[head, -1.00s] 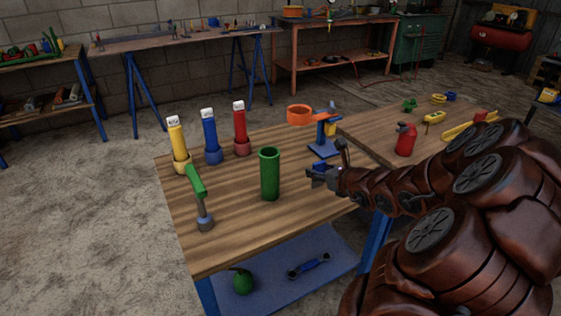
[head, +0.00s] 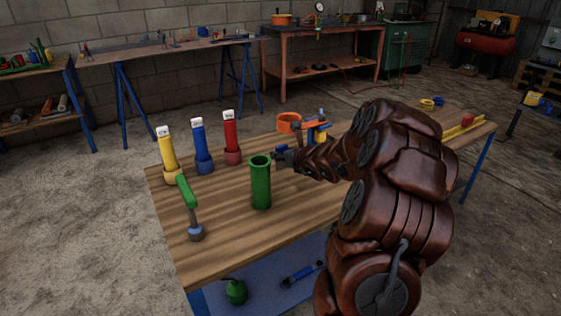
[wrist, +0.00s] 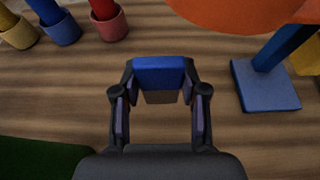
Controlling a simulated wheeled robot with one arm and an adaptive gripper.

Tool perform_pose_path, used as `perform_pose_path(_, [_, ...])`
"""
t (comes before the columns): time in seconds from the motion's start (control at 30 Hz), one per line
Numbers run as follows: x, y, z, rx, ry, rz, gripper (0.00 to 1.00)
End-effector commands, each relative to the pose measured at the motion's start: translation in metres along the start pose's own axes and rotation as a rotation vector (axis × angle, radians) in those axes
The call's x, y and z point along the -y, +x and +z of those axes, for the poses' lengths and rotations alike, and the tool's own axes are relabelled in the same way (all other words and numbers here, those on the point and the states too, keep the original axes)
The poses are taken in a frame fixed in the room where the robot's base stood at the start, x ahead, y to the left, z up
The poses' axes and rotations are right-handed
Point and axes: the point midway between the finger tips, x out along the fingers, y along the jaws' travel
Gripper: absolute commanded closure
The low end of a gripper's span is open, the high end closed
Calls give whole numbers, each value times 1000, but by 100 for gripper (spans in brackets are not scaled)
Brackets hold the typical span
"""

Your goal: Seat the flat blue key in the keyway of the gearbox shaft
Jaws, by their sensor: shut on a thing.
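The flat blue key (wrist: 159,72) shows in the wrist view as a blue block with a brown-grey lower face, between my fingertips. My gripper (wrist: 159,88) is shut on it, above the wooden tabletop.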

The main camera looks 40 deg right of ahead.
Motion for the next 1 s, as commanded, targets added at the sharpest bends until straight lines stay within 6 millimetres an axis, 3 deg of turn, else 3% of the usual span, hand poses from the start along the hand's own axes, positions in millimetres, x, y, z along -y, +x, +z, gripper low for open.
perform_pose_path(0.17, [-1, 12, 3, -1, -1, 1, 99])
perform_pose_path(0.47, [0, 21, -27, 0, 0, 0, 99])
perform_pose_path(0.97, [-1, 24, -31, 2, 0, 0, 99])
perform_pose_path(1.0, [0, 24, -31, 1, 0, 0, 56])
